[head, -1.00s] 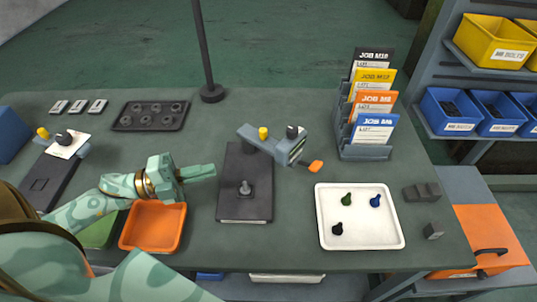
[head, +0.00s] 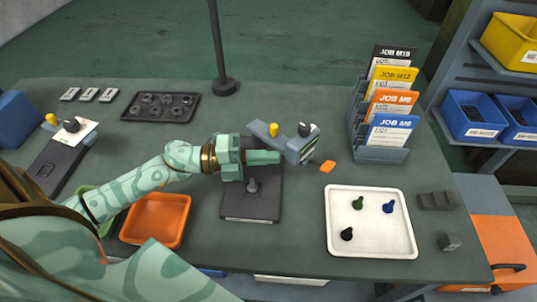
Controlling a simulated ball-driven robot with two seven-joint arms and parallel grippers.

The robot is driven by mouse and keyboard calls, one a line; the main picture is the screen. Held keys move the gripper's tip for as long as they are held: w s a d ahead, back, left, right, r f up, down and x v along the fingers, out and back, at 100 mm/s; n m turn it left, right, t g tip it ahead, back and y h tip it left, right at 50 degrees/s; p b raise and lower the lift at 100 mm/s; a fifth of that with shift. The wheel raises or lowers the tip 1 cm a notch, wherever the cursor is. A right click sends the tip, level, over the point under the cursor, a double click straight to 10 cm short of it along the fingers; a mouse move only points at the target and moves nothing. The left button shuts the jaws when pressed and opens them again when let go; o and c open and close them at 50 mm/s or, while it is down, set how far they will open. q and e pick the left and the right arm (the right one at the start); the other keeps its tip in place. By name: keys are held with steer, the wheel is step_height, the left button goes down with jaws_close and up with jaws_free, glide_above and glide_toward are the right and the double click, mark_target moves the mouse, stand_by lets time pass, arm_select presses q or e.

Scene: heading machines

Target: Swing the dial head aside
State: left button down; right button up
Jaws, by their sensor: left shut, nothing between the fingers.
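The dial head (head: 285,141) is a blue-grey arm with a yellow knob and a dark knob on top. A dark post (head: 253,186) stands on the plate. My left gripper (head: 276,157) is shut and empty, its fingertips right at the near side of the dial head. I cannot tell whether they touch it. My gripper hides part of the plate. My right gripper is not in view.
A second, similar machine (head: 55,165) stands at the left. An orange tray (head: 157,238) lies left of the plate. A white tray (head: 370,245) with three small coloured pieces lies right. A job card rack (head: 375,155) stands behind it.

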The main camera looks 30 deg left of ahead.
mark_target(290, 150)
arm_select(q)
steer(key=shift+w+d, duration=0.1)
steer(key=shift+w, duration=0.15)
steer(key=shift+w+d+r+t+p, duration=0.1)
steer(key=shift+r+t+p, duration=0.1)
steer(key=shift+t+p, duration=0.1)
steer(key=w+d+n+t+y+p, duration=0.1)
steer(key=w+p, duration=0.1)
steer(key=w+d+n+t+y+p, duration=0.2)
steer(key=shift+p, duration=0.3)
steer(key=shift+w+f, duration=0.1)
steer(key=shift+f, duration=0.05)
steer(key=shift+a, duration=0.1)
steer(key=shift+f, duration=0.1)
